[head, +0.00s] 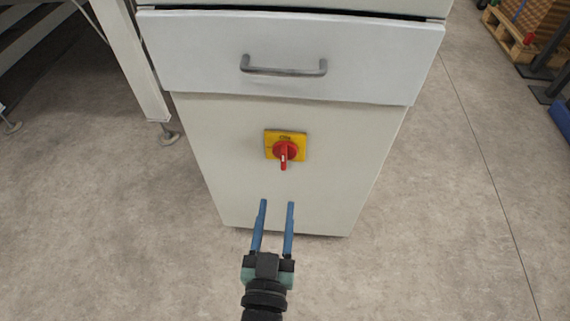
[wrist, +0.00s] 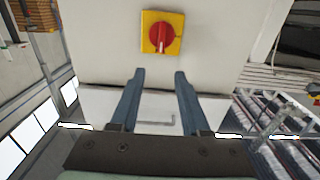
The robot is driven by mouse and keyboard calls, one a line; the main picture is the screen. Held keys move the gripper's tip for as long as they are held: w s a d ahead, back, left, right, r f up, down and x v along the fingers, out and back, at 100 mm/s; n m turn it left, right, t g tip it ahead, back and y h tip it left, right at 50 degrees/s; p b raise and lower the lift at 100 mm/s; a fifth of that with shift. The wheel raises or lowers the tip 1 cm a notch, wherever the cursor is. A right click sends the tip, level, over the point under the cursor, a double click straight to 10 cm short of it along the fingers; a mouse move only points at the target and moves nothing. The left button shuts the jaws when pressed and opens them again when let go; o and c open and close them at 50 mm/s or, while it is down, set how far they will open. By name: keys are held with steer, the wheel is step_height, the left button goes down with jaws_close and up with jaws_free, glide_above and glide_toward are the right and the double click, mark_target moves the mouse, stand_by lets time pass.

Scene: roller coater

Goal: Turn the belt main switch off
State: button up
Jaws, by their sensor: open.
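The belt main switch (head: 284,150) is a red rotary knob on a yellow square plate, on the front of a light grey cabinet (head: 230,190). In the head view its red handle points straight down. The switch also shows in the wrist view (wrist: 161,35), beyond the fingertips, with a pale mark on the handle. My gripper (head: 277,203) has two blue fingers, open and empty. It is below the switch in the head view and apart from it. In the wrist view my gripper (wrist: 160,74) points toward the switch, with the knob centred roughly between the fingers.
A drawer with a grey bar handle (head: 284,68) is above the switch. A white frame leg (head: 135,65) stands left of the cabinet. A wooden pallet (head: 512,38) is at the far right.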

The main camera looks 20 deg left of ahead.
mark_target(283, 156)
steer(key=x, duration=1.2)
steer(key=shift+w+a+f, duration=0.15)
steer(key=shift+w, duration=0.25)
jaws_close()
